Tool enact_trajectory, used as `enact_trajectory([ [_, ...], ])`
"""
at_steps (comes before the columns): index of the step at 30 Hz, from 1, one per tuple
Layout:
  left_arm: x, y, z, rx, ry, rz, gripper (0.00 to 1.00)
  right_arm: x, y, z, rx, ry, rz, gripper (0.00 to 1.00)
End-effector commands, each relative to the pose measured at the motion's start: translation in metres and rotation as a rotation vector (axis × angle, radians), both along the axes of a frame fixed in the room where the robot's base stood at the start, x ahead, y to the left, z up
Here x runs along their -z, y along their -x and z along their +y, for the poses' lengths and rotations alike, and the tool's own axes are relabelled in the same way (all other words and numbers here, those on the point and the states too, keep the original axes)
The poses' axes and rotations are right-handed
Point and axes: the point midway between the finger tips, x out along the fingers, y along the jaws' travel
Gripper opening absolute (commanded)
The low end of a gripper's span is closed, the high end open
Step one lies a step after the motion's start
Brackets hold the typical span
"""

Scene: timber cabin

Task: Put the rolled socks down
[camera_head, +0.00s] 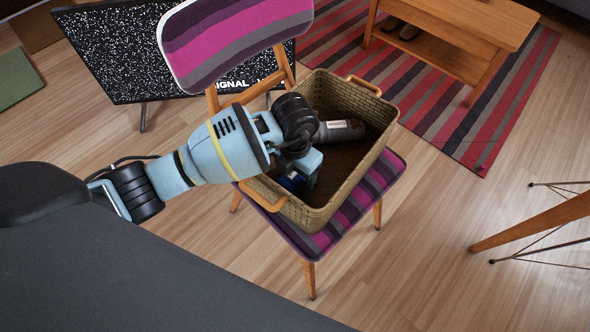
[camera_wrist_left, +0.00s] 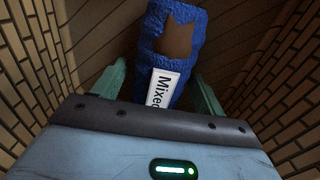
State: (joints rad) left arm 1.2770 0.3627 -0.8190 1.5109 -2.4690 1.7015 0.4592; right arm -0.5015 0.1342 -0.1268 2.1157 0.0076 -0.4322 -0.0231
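The rolled socks (camera_wrist_left: 168,62) are blue with a brown patch and a white label reading "Mixed". They are inside the woven basket (camera_head: 364,106), and part of their blue shows in the head view (camera_head: 292,181) beneath my gripper. My left gripper (camera_head: 306,170) reaches down into the basket. In the left wrist view its two green fingers (camera_wrist_left: 160,85) stand on either side of the socks, with a narrow gap at the left finger and the right finger close against them. Whether the socks rest on the basket floor is hard to tell. My right gripper is out of view.
The basket stands on a striped chair seat (camera_head: 384,172). The chair's backrest (camera_head: 232,35) rises behind, before a screen (camera_head: 115,55). A wooden table (camera_head: 470,25) stands on a striped rug (camera_head: 425,100).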

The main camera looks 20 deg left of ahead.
Motion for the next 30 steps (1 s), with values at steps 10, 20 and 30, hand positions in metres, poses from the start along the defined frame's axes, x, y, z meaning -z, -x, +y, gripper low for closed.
enact_trajectory([
  [10, -0.003, 0.0, 0.0, 0.0, 0.0, 0.0, 0.74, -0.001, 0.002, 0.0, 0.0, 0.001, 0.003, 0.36],
  [20, -0.056, -0.001, 0.001, 0.001, -0.001, -0.007, 0.74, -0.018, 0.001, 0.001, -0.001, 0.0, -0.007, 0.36],
  [30, -0.112, 0.0, 0.0, 0.0, 0.0, -0.002, 0.74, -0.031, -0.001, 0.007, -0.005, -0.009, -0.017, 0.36],
])
